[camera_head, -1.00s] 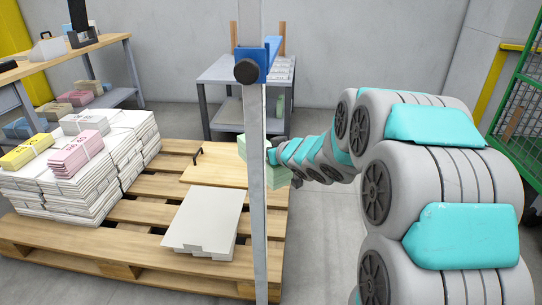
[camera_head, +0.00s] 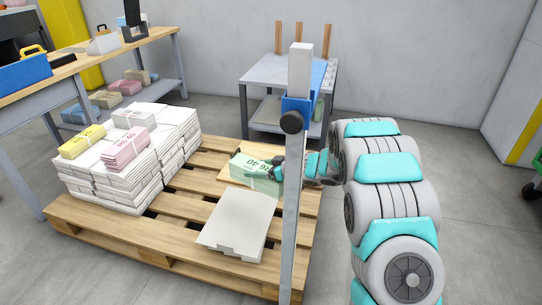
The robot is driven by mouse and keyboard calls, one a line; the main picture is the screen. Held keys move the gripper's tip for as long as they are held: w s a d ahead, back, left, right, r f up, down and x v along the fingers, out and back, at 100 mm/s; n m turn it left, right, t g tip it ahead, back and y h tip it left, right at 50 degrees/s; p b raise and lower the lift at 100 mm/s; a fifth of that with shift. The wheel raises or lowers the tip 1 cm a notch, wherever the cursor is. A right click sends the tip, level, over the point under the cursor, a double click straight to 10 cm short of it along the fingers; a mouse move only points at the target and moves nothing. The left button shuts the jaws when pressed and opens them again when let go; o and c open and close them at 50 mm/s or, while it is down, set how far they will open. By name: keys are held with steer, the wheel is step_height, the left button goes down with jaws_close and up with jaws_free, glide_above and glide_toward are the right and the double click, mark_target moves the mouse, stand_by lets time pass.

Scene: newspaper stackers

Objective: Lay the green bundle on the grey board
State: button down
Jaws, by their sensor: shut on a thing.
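The green bundle (camera_head: 250,171), tied with a pale band and marked with dark figures, is at the far right part of the pallet, over a tan wooden board (camera_head: 225,174). I cannot tell whether it touches that board. My gripper (camera_head: 279,174) is shut on the bundle's right end; the upright pole hides part of the wrist. The pale grey board (camera_head: 236,224) lies on the pallet just in front of the bundle, nearer to me, with nothing on it.
A wooden pallet (camera_head: 138,242) carries stacked white paper bundles (camera_head: 110,172) at left, with yellow (camera_head: 82,141), pink (camera_head: 125,148) and white bundles on top. A metal pole (camera_head: 293,225) with a blue clamp (camera_head: 297,110) stands close in front. A grey cart (camera_head: 262,72) stands behind, a workbench (camera_head: 90,62) at left.

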steer(key=s+a+f+n+g+y+p, duration=0.2)
steer(key=s+a+f+n+g+p, duration=0.1)
steer(key=a+f, duration=0.2)
steer(key=shift+a+n+g, duration=0.3)
steer(key=shift+a, duration=0.9)
steer(key=shift+s+r+p, duration=0.1)
steer(key=shift+r+p, duration=0.05)
steer(key=shift+p, duration=0.45)
steer(key=shift+f+b, duration=0.65)
steer(key=shift+f, duration=3.35)
steer(key=shift+f, duration=0.55)
steer(key=shift+c, duration=0.8)
jaws_free()
steer(key=shift+o, duration=0.8)
steer(key=shift+f, duration=0.1)
